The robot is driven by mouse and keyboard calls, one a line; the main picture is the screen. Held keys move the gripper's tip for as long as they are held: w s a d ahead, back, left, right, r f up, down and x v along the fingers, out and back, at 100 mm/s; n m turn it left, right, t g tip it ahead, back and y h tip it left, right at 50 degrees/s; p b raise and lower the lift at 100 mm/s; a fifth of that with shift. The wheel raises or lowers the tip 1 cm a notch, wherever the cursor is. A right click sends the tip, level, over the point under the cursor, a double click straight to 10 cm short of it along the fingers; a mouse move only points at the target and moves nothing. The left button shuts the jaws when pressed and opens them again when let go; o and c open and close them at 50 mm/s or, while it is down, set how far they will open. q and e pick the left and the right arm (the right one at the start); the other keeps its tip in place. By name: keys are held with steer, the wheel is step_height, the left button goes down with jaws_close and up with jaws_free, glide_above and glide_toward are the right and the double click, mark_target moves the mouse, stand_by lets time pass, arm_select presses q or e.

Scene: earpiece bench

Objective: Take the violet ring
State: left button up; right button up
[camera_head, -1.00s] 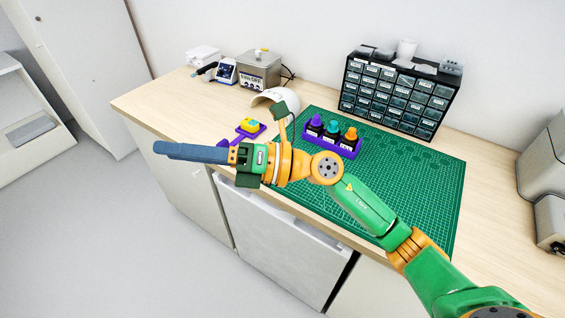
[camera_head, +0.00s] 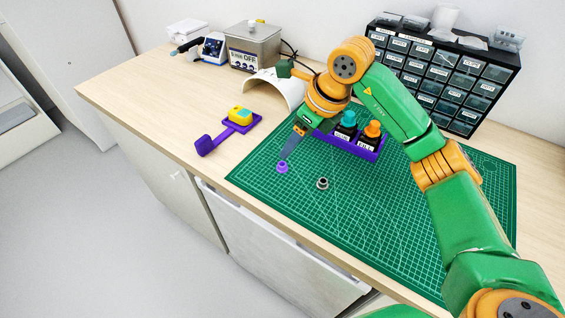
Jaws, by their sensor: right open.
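The violet ring (camera_head: 282,168) lies on the green cutting mat (camera_head: 262,190) near its left front edge. My right gripper (camera_head: 287,158) points down at it, with its blue-grey fingers just above and behind the ring. The gripper is open; the fingers overlap in this view, and I cannot tell whether they touch the ring. A dark grey ring (camera_head: 322,183) lies on the mat to the right of the violet one. My left gripper is not in view.
A violet stand (camera_head: 238,127) with a yellow-teal piece is left of the mat. A drawer cabinet (camera_head: 478,85) stands behind. The mat's front is clear.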

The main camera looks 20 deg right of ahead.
mark_target(283, 164)
steer(key=shift+s+a+f, duration=0.15)
steer(key=shift+s+f, duration=0.05)
steer(key=shift+f, duration=0.05)
steer(key=shift+a+f+p, duration=0.2)
steer(key=shift+p, duration=0.2)
steer(key=p+x, duration=0.2)
steer(key=x, duration=0.4)
steer(key=shift+s+d+f, duration=0.1)
steer(key=shift+s, duration=0.15)
jaws_close()
